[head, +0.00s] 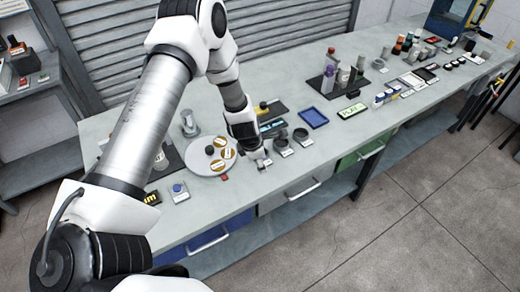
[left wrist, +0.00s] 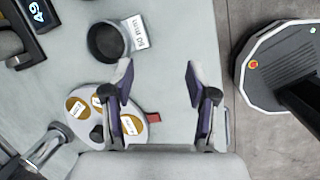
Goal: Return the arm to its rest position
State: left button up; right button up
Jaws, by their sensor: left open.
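My left arm (head: 155,110) comes in from the left and bends down over the grey workbench (head: 245,200). Its left gripper (head: 260,163) hangs low near the bench's front part, just right of a round white tray (head: 195,168) with gold labelled discs. In the left wrist view the two dark fingers of the left gripper (left wrist: 159,80) are spread wide with nothing between them, only bare bench surface. The left finger overlaps the edge of the round tray in that view. My right gripper is not in view.
Dark round holders (head: 281,146) with labels stand just right of the gripper; one also shows in the left wrist view (left wrist: 106,42). A blue tray (head: 313,118) and a black tray with bottles (head: 352,90) are farther right. The floor in front is clear.

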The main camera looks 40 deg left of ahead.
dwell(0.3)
pick_arm(q)
jog(key=s+f+m, duration=0.1)
jog(key=s+d+m, duration=0.1)
jog(key=s+m, duration=0.1)
jog(key=s+d+f+m, duration=0.1)
jog(key=shift+s+d+f+m+g, duration=0.2)
jog(key=shift+s+f+m+g, duration=0.1)
jog(key=shift+s+f+g, duration=0.1)
jog(key=s+d+f+m+g, duration=0.1)
jog(key=s+d+m, duration=0.4)
jog(key=s+m, duration=0.7)
jog(key=s+d+f+m+g, duration=0.15)
jog(key=s+d+m, duration=0.25)
jog(key=s+m, duration=0.75)
notch_tip(320, 180, down, 7)
jog(key=b, duration=0.6)
jog(key=shift+r+n+b, duration=0.15)
jog(key=shift+n+b, duration=0.2)
jog(key=shift+n, duration=0.1)
jog(key=shift+a, duration=0.1)
jog(key=shift+w, duration=0.1)
